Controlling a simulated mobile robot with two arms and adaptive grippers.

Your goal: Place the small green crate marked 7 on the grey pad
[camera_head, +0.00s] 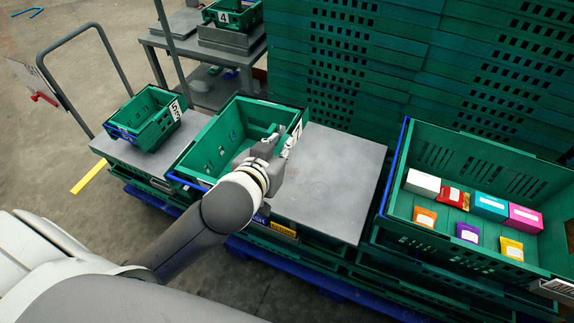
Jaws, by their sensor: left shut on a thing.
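A small green crate (215,140) shows in the middle left of the head view. Its right end bears a white label, mostly covered by my gripper, so I cannot read the whole number. My left gripper (290,143) is shut on this crate's right end wall. The crate looks empty and spans the left edge of a flat grey pad (335,180). I cannot tell whether it touches the surface below. The pad's open part, right of the crate, is bare. My right gripper is not in view.
Another small green crate (147,119) marked 53 stands on a grey surface at the left. A crate marked 4 (232,14) stands on a table behind. A large green crate (480,160) with several packages is at the right. Tall green crate stacks (400,60) rise behind the pad.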

